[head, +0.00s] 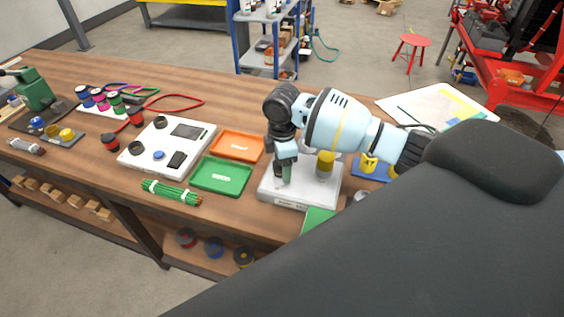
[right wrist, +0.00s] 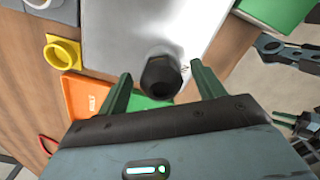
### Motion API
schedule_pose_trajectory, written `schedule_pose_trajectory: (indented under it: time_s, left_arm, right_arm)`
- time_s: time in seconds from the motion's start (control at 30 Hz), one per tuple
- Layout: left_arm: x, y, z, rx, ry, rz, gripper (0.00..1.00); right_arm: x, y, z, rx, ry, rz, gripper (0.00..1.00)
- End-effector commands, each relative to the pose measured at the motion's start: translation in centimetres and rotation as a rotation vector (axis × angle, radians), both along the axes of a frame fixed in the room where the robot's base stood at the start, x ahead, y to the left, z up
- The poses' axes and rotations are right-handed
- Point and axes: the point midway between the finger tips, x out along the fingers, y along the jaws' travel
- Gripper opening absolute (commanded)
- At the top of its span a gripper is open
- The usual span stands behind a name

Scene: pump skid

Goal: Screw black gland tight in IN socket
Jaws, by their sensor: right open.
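In the right wrist view the black gland (right wrist: 161,76) stands in the pale top of the white block (right wrist: 125,25), with a small, partly hidden marking beside it. My right gripper (right wrist: 163,88) is open, with one green finger on each side of the gland. A gap shows between the gland and each finger. In the head view my right gripper (head: 283,172) points down over the white block (head: 298,197), and the gland is hidden there. How deep the gland sits cannot be told.
A yellow-topped cylinder (head: 325,163) stands on the block close to the gripper. An orange tray (head: 237,146) and a green tray (head: 221,175) lie left of it. A bundle of green rods (head: 171,192) and a white panel (head: 166,148) lie further left.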

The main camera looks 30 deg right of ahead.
Motion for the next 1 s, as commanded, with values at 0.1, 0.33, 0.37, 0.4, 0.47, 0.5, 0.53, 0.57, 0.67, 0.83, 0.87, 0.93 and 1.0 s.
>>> schedule_pose_trajectory:
  time_s: [0.1,0.33,0.37,0.4,0.47,0.5,0.53,0.57,0.67,0.83,0.87,0.93,1.0]
  left_arm:
    - [-0.02,-0.01,-0.02,0.0,0.001,0.0,0.36]
    - [-0.12,0.0,-0.15,0.0,0.004,0.001,0.36]
    - [-0.15,0.0,-0.2,0.0,0.005,0.001,0.36]
    - [-0.23,0.01,-0.28,0.0,0.007,0.0,0.36]
    - [-0.31,0.01,-0.4,0.0,0.01,0.0,0.36]
    - [-0.36,0.0,-0.46,0.0,0.012,0.0,0.36]
    - [-0.39,0.0,-0.5,0.0,0.013,0.0,0.36]
    - [-0.43,0.0,-0.53,0.0,0.014,0.0,0.36]
    - [-0.48,0.01,-0.6,0.0,0.015,-0.001,0.36]
    - [-0.47,0.0,-0.58,0.0,0.015,-0.001,0.36]
    - [-0.46,0.0,-0.57,0.0,0.014,-0.001,0.36]
    - [-0.46,0.01,-0.57,0.0,0.014,-0.001,0.36]
    - [-0.46,0.01,-0.57,0.0,0.014,-0.001,0.36]
  right_arm:
    - [-0.01,0.01,0.0,0.0,0.0,0.028,0.68]
    - [0.0,0.0,-0.03,0.0,0.0,0.109,0.68]
    - [-0.01,-0.01,-0.05,0.0,0.001,0.142,0.68]
    - [-0.01,-0.01,-0.08,0.0,0.001,0.189,0.68]
    - [-0.02,0.0,-0.1,0.0,0.001,0.26,0.68]
    - [-0.01,-0.01,-0.1,0.0,0.001,0.303,0.68]
    - [-0.01,-0.01,-0.09,0.0,0.001,0.333,0.68]
    - [0.0,-0.01,-0.08,0.0,0.001,0.358,0.68]
    - [0.0,-0.01,-0.04,0.0,0.001,0.413,0.68]
    - [0.01,0.0,0.02,0.0,-0.001,0.428,0.68]
    - [0.01,0.0,0.02,0.0,-0.001,0.427,0.68]
    - [0.01,0.0,0.02,0.0,-0.001,0.427,0.64]
    - [0.0,0.0,0.02,0.0,-0.001,0.426,0.55]
